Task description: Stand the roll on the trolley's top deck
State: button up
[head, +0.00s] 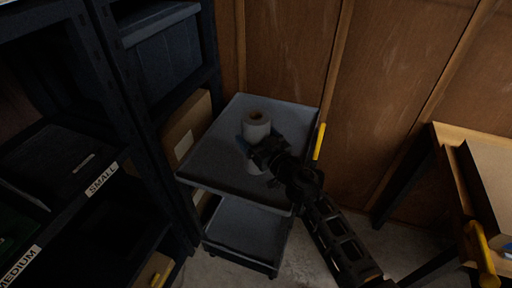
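A white roll (257,132) with a brown core hole facing up is upright at the middle of the grey trolley's top deck (222,161). My gripper (255,149) reaches in from the lower right and crosses the roll's middle. A small dark blue part shows at the roll's left edge, by the fingers. The gripper hides the roll's middle, and a pale lower part shows below it. I cannot tell whether the fingers press on the roll or whether its base touches the deck.
A dark shelf rack with SMALL (101,180) and MEDIUM (20,267) labels stands at left. A cardboard box (186,132) sits between rack and trolley. A wooden-topped table (450,137) stands at right. The deck around the roll is clear.

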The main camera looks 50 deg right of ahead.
jog(key=shift+f+b, duration=1.3)
jog(key=shift+f, duration=0.5)
jog(key=o, duration=1.1)
jog(key=shift+c, duration=0.2)
jog(key=shift+r, duration=0.2)
jog(key=s+a+r+n+y, duration=0.1)
jog(key=s+a+y, duration=0.1)
jog(key=s+a, duration=0.85)
jog(key=s+a+r+n+y, duration=0.1)
jog(key=s+a, duration=0.6)
jog(key=s, duration=0.7)
jog(key=s+a+r+n+g+y, duration=0.1)
jog(key=s+a+r, duration=0.4)
jog(key=s, duration=0.8)
notch_tip(320, 180, up, 4)
jog(key=shift+a+f+n+g+y, duration=0.2)
jog(key=shift+n+g+y, duration=0.1)
jog(key=shift+g+y, duration=0.45)
